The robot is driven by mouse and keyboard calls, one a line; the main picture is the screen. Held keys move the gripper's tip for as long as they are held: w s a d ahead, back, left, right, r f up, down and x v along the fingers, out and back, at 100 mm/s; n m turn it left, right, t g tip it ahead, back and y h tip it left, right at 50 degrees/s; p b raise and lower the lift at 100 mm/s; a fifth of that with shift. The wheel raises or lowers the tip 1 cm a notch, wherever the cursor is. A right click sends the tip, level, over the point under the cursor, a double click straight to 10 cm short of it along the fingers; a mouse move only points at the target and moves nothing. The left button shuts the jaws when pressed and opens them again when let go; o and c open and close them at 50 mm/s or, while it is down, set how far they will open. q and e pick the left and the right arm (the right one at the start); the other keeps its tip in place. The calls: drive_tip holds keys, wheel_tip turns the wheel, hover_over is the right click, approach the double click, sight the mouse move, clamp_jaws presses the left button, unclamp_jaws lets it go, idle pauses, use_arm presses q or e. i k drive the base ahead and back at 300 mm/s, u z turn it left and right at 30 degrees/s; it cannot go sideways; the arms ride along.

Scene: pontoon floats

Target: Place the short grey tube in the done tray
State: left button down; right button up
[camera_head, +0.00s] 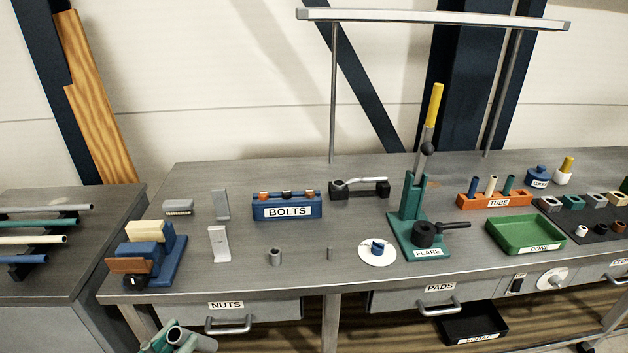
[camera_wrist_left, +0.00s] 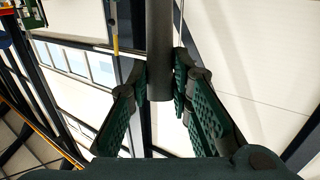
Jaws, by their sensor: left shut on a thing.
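My left gripper (camera_head: 170,340) is at the bottom left of the head view, in front of the bench's front edge and low. It is shut on a grey tube (camera_head: 196,341), whose open end shows. In the left wrist view the grey tube (camera_wrist_left: 160,45) stands between the two green-padded fingers of the gripper (camera_wrist_left: 160,82). Its far end runs out of the picture, so its full length is hidden. The green done tray (camera_head: 497,231) lies on the bench at the right and looks empty. My right gripper is not in view.
A green flare press (camera_head: 411,205) stands left of the tray, with a white disc (camera_head: 366,257) beside it. An orange tube rack (camera_head: 475,200) is behind the tray. A blue bolts rack (camera_head: 287,211) and small grey pieces (camera_head: 275,257) stand mid-bench. A blue vise-like block (camera_head: 165,262) is at left.

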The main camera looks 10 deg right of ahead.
sight(523, 237)
drive_tip(key=u, duration=0.3)
drive_tip(key=k, duration=0.25)
drive_tip(key=z, duration=1.95)
drive_tip(key=i, duration=1.75)
drive_tip(key=z, duration=0.8)
